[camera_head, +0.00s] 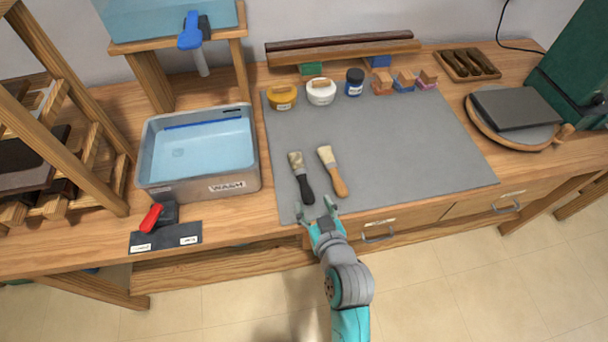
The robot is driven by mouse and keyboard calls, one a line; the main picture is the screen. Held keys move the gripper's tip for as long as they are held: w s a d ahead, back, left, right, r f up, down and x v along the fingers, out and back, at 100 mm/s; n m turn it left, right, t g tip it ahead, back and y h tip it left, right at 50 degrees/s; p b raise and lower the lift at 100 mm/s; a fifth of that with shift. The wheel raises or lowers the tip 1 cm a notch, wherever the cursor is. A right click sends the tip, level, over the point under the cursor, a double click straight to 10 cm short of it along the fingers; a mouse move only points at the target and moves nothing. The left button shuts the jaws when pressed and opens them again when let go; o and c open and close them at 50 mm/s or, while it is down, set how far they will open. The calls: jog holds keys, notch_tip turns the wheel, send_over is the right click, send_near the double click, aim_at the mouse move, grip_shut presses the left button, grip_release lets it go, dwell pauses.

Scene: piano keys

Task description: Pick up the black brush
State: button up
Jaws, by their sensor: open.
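The black brush (303,184) lies on the grey mat (400,150) near its front left part. Its black handle points toward me and its pale bristles point to the back. A second brush with a wooden handle (334,174) lies just to its right, a small gap apart. My gripper (316,210) is open and empty at the mat's front edge, close to the end of the black handle. I cannot tell its exact height above the mat.
A grey tub labelled WASH (258,172) with blue water stands left of the mat. A red-handled tool (151,217) sits in front of it. Jars (320,92) and small blocks (404,82) line the mat's back. The mat's right half is clear.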

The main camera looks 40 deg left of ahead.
aim_at(306, 189)
jog(key=x, duration=0.3)
jog(key=r+x, duration=0.1)
jog(key=x, duration=0.1)
jog(key=shift+a, duration=0.35)
jog(key=shift+w+a+f, duration=0.15)
jog(key=shift+w+a, duration=0.15)
jog(key=shift+a, duration=0.05)
grip_shut()
